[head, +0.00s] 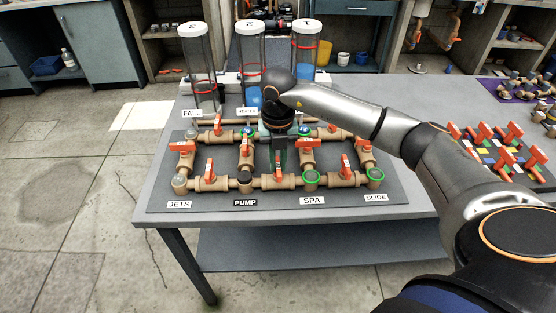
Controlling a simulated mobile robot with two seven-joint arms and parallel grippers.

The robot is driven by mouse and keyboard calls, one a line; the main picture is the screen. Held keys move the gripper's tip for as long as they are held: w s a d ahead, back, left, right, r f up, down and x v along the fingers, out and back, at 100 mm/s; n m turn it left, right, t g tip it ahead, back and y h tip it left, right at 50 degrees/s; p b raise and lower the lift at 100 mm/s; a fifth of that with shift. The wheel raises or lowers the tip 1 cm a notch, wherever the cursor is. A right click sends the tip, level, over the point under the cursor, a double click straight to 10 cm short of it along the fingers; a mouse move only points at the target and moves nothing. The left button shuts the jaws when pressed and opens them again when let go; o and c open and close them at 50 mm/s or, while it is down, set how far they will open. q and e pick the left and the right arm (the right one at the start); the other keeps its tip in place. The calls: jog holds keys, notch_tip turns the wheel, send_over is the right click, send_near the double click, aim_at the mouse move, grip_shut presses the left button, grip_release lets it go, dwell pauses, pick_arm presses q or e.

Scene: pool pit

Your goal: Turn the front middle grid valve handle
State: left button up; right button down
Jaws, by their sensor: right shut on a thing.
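The pipe grid of tan pipes and orange valve handles lies on a dark board (230,205) on the table. My right gripper (279,168) points down over the middle of the front row. It is shut on the front middle valve handle, which its fingers hide, so I cannot tell how far the handle is turned. The front left handle (210,170) and front right handle (346,167) stand to either side of the gripper. My left gripper is not in view.
Three clear cylinders stand behind the grid, the left one (202,70) nearest the FALL label (191,114). Labels JETS (179,204), PUMP (245,203), SPA (312,200) and SLIDE (375,198) line the front. Upright orange handles (506,134) stand at the right.

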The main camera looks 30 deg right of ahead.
aim_at(277, 166)
jog(key=shift+m, duration=0.5)
jog(key=c, duration=0.9)
grip_release()
notch_tip(277, 166, up, 13)
jog(key=shift+f+b, duration=0.2)
jog(key=shift+b, duration=0.25)
jog(key=shift+a, duration=0.1)
